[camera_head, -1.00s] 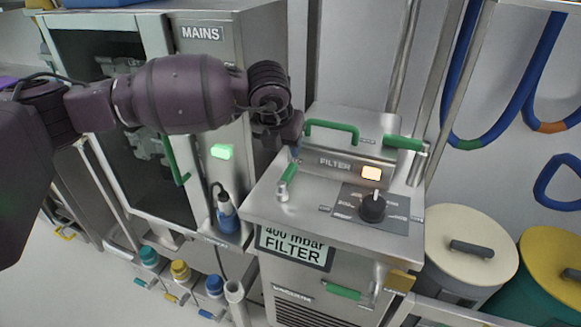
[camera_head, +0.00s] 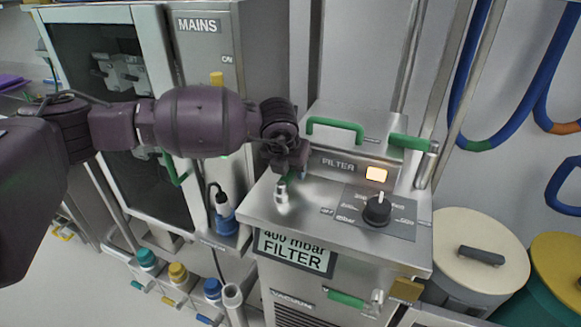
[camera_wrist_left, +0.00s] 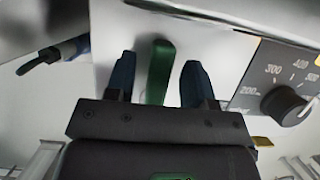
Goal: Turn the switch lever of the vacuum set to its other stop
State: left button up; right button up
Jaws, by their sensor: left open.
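The vacuum set (camera_head: 345,225) is a metal cabinet with a "400 mbar FILTER" sign. A small green-handled lever sits on a metal post (camera_head: 282,193) at the left of its top. My left gripper (camera_head: 291,167) is over this lever and hides most of its green handle. In the left wrist view the green handle (camera_wrist_left: 157,75) stands between two open blue fingers (camera_wrist_left: 158,62), with a gap on each side. My right gripper is not in view.
The MAINS cabinet (camera_head: 198,50) stands left, lidded bins (camera_head: 470,245) right.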

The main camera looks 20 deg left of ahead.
pick_arm(q)
grip_shut()
